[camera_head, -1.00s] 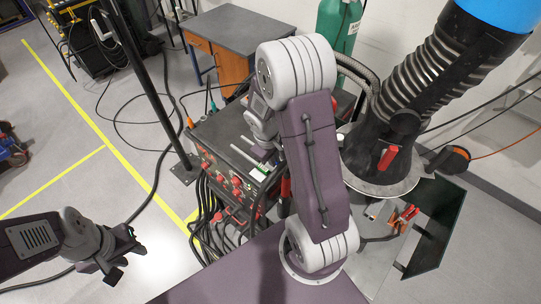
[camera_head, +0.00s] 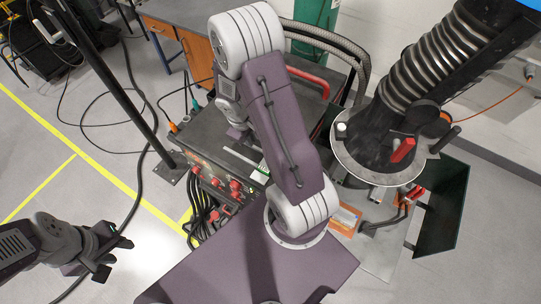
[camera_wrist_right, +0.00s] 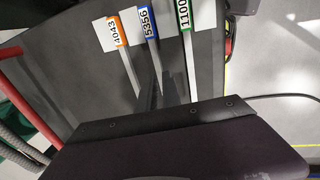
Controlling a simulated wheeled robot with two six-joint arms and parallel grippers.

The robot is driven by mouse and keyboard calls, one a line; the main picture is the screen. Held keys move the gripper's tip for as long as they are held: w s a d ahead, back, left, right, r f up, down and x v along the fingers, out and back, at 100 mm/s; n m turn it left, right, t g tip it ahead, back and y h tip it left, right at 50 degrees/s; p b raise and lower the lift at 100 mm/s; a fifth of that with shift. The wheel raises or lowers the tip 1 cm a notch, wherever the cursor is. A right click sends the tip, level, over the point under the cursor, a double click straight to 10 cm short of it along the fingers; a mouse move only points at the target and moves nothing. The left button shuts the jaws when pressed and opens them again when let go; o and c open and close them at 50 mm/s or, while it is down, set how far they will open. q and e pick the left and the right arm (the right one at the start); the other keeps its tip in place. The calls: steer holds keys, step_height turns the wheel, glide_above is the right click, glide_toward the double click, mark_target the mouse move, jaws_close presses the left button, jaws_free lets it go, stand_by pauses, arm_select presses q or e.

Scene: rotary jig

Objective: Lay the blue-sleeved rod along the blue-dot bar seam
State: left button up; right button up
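The blue-sleeved rod (camera_wrist_right: 148,25), labelled 5356, lies on a dark flat top between an orange-sleeved rod (camera_wrist_right: 118,32) and a green-sleeved rod (camera_wrist_right: 185,20) in the right wrist view. My right gripper (camera_wrist_right: 160,88) shows as dark fingers on either side of the blue rod's lower part. They look apart; contact is unclear. In the head view my right gripper (camera_head: 240,132) is largely hidden by my arm above the red-fronted machine. My left gripper (camera_head: 112,256) is open and empty over the floor at left. I cannot make out the blue-dot bar seam.
The rods lie on the machine (camera_head: 205,135), with cables hanging at its front. A black extraction hose and hood (camera_head: 385,150) stand at right over a work table with orange pieces (camera_head: 346,217). A dark post (camera_head: 110,75) stands at left.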

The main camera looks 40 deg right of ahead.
mark_target(254, 147)
steer(key=shift+w+f, duration=0.2)
steer(key=shift+w, duration=0.05)
steer(key=f, duration=0.2)
steer(key=d+f+b, duration=0.1)
steer(key=f, duration=0.1)
steer(key=shift+w+f, duration=0.15)
steer(key=shift+w, duration=0.05)
steer(key=shift+s+d+f, duration=0.1)
steer(key=shift+f, duration=0.3)
jaws_close()
steer(key=shift+r, duration=0.15)
